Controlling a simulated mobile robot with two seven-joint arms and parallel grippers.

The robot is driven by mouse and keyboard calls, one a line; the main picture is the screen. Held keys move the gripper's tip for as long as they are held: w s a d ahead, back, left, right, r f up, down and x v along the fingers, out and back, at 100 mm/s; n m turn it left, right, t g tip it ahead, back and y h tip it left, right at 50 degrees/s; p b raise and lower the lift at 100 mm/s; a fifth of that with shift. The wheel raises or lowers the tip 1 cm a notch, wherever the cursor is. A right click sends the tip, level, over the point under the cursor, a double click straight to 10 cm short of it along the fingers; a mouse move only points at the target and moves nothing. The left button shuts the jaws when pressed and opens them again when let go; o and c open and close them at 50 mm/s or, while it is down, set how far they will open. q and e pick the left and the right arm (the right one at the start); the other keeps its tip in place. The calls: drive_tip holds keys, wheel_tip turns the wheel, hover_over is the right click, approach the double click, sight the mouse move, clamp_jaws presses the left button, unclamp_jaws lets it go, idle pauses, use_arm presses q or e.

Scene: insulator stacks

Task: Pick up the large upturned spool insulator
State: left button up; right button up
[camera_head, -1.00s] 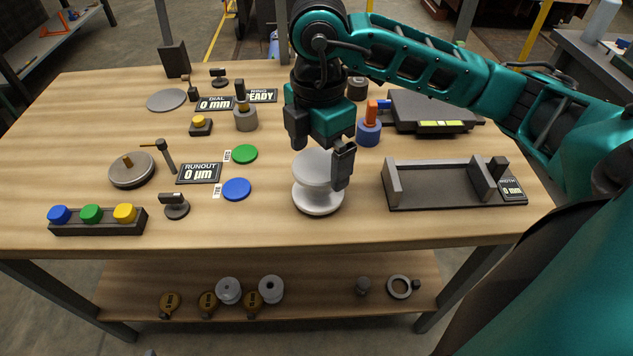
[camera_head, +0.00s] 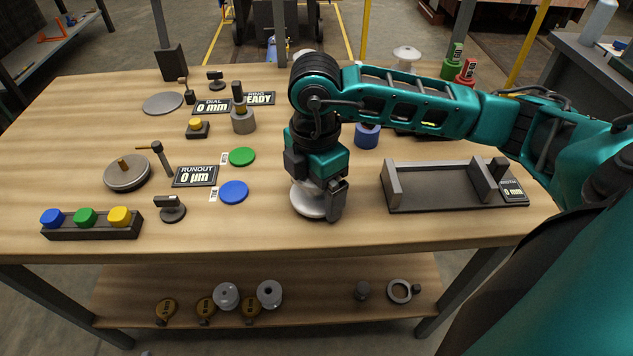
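The large white spool insulator (camera_head: 309,205) stands on the table near its front edge, right of the blue disc. My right gripper (camera_head: 316,196) is directly over it, pointing down, and hides its upper part. The gripper's two fingers are spread apart, one at the spool's back left and one at its front right. The fingers look open; I cannot tell whether they touch the spool. My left gripper is not in view.
A dark cradle fixture (camera_head: 440,203) stands to the right. A blue disc (camera_head: 234,191), green disc (camera_head: 242,156) and RUNOUT display (camera_head: 195,176) lie to the left. A three-button box (camera_head: 92,227) is at front left. Smaller spools (camera_head: 269,294) lie on the lower shelf.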

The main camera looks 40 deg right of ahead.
drive_tip(key=c, duration=0.9)
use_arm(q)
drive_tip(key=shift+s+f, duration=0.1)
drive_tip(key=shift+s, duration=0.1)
use_arm(e)
drive_tip(key=shift+r, duration=0.1)
drive_tip(key=shift+c, duration=0.6)
use_arm(q)
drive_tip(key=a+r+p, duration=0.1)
drive_tip(key=p, duration=0.1)
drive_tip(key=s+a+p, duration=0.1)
drive_tip(key=p, duration=0.2)
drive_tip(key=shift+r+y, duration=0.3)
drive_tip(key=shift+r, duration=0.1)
use_arm(e)
wheel_tip(320, 180, up, 20)
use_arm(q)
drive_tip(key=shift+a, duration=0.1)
